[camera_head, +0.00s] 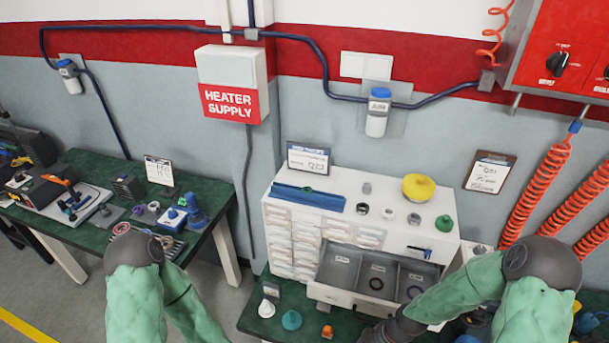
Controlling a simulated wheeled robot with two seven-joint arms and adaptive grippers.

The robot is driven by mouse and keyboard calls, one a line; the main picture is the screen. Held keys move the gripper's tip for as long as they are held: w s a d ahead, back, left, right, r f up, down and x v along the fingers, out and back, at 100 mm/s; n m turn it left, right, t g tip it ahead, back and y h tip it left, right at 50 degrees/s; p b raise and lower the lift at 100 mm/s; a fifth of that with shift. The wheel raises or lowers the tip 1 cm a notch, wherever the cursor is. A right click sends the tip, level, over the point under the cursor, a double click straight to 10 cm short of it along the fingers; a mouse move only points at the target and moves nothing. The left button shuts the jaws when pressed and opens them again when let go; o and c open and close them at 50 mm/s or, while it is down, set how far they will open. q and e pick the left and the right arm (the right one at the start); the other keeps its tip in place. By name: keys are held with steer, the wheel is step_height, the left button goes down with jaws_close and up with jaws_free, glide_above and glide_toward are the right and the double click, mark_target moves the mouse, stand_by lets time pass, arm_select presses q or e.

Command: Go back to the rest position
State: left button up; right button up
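My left arm (135,285), in green covering with a dark joint, comes up at the lower left in front of the left table. Its gripper is outside the picture. My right arm (455,295) reaches in from the lower right and bends left, low across the front of the open drawer (345,298). The dark end of this arm (395,329) is at the bottom edge, by the drawer's front right. No fingertips show there, so I cannot tell whether it holds anything. I cannot tell whether it touches the drawer.
The white cabinet (285,235) has its drawer pulled out, with dark rings (376,284) in the compartments. Small parts, including a yellow round piece (418,187), stand on top.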

steer(key=s+a+f+m+b, duration=0.3)
steer(key=a+f+m, duration=0.1)
steer(key=f+m, duration=0.2)
steer(key=s+a+f+m+b, duration=0.3)
steer(key=s+a+f+m, duration=0.1)
steer(key=f+m, duration=0.2)
steer(key=shift+s+a+f+m, duration=0.25)
steer(key=shift+f+m, duration=0.05)
steer(key=shift+m, duration=0.4)
stand_by(0.4)
